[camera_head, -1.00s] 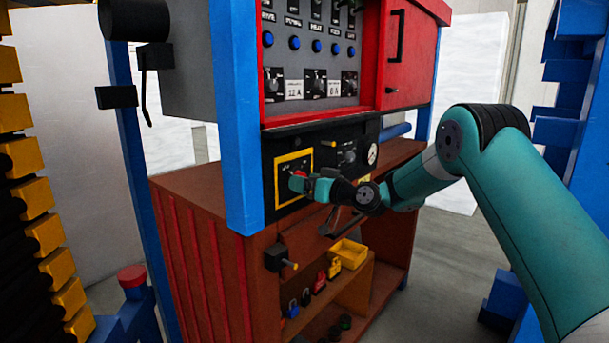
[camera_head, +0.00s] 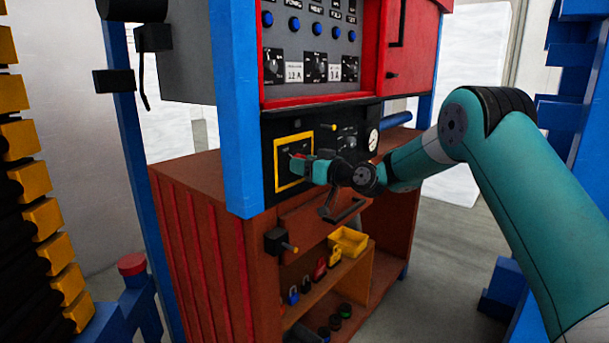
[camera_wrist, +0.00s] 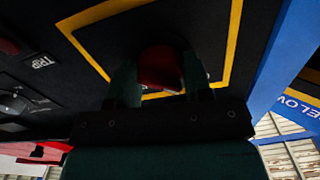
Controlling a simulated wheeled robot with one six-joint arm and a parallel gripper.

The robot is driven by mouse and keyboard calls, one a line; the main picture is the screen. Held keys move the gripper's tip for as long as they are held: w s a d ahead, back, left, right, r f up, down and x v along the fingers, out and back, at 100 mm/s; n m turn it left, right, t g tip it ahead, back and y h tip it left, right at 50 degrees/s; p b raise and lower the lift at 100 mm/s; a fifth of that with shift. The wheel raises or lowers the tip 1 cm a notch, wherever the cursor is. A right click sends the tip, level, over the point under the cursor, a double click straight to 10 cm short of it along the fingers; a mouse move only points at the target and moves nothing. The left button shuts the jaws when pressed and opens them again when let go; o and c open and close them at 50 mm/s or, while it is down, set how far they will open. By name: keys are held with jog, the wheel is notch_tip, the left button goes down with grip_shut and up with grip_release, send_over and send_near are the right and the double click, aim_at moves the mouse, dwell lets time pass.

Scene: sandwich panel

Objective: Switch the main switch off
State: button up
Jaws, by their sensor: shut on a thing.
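The main switch (camera_wrist: 160,68) shows as a red handle inside a yellow square frame on the black panel. My gripper (camera_wrist: 160,85) has its two fingers on either side of the red handle and is shut on it. In the head view my gripper (camera_head: 298,164) is at the yellow frame (camera_head: 278,181), reaching in from the right. The red handle is mostly hidden by the gripper there, so its exact angle is hard to tell.
Below are a drawer handle (camera_head: 345,211), a yellow bin (camera_head: 349,241) and several padlocks on a shelf.

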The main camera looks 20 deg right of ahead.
jog(key=shift+f+n+b, duration=0.35)
jog(key=shift+n+b, duration=0.15)
jog(key=shift+b, duration=0.55)
jog(key=shift+r, duration=0.25)
jog(key=o, duration=0.9)
jog(key=b+v, duration=0.6)
jog(key=v, duration=1.1)
jog(key=shift+s+d+r+b, duration=0.1)
jog(key=shift+s+d+b, duration=0.1)
jog(key=shift+b, duration=0.1)
